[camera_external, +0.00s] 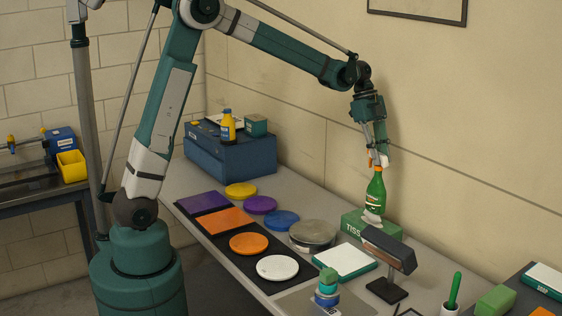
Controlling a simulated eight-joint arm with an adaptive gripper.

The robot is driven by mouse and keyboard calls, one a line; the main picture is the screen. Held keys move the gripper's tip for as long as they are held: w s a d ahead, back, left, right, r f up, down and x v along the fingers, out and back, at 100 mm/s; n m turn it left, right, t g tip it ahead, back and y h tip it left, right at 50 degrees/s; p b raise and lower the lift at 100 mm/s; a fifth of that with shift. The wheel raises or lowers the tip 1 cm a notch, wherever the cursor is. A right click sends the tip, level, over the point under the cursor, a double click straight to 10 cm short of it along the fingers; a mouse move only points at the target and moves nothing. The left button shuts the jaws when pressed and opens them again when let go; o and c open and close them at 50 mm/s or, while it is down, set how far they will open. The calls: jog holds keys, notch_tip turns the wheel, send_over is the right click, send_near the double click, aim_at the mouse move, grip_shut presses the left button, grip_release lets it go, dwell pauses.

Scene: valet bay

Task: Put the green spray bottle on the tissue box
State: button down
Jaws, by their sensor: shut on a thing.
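The green spray bottle (376,193) has an orange top and a pale label band, and it is upright. My gripper (378,162) points down and is shut on the top of the bottle. The green tissue box (353,229), with white lettering on its side, stands near the wall directly below the bottle. A white tissue (371,218) sticks up from the box just under the bottle's base. I cannot tell whether the bottle touches the tissue or the box.
A dark lamp-like stand (388,262) is close in front of the tissue box. A round metal tin (313,234) and a white-topped green pad (345,260) lie left and front. Coloured discs (248,243) fill the left. A blue case (230,155) stands at the back.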

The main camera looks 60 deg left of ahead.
aim_at(378, 169)
jog(key=shift+f, duration=0.45)
jog(key=shift+f, duration=2.1)
jog(key=c, duration=2.3)
grip_release()
jog(key=v, duration=1.2)
